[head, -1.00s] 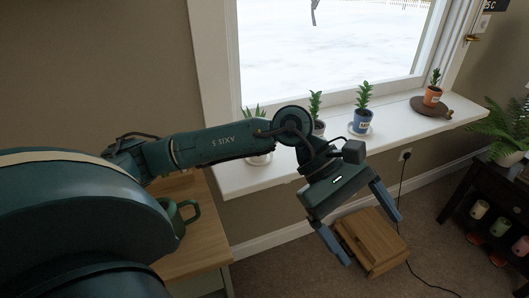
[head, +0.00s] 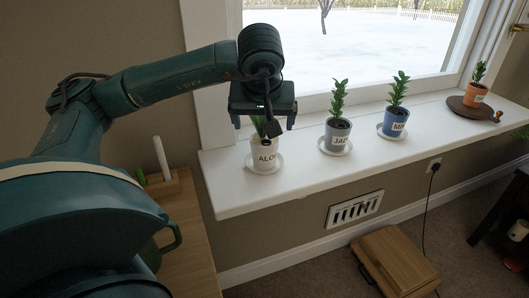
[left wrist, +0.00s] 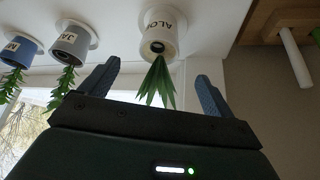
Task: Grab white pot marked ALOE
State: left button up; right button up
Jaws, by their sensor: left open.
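The white pot marked ALOE (head: 265,157) stands upright on a white saucer at the left end of the windowsill, with a spiky green plant in it. It also shows in the left wrist view (left wrist: 162,28), upside down, its leaves pointing between my fingers. My left gripper (head: 264,125) is open and points down just above the pot, one finger on each side of the plant. The fingers look apart from the pot; the gripper hides most of the leaves in the head view. My right gripper is not in view.
On the white sill (head: 300,183) to the right stand a grey pot (head: 337,134), a blue pot (head: 394,123) and an orange pot (head: 475,95). A wooden table (head: 190,235) with a green mug and a white candle is at lower left.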

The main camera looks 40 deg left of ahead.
aim_at(264, 140)
pick_arm(q)
jog(key=x, duration=1)
jog(key=shift+w+b, duration=0.15)
jog(key=shift+b, duration=0.25)
jog(key=shift+c, duration=0.6)
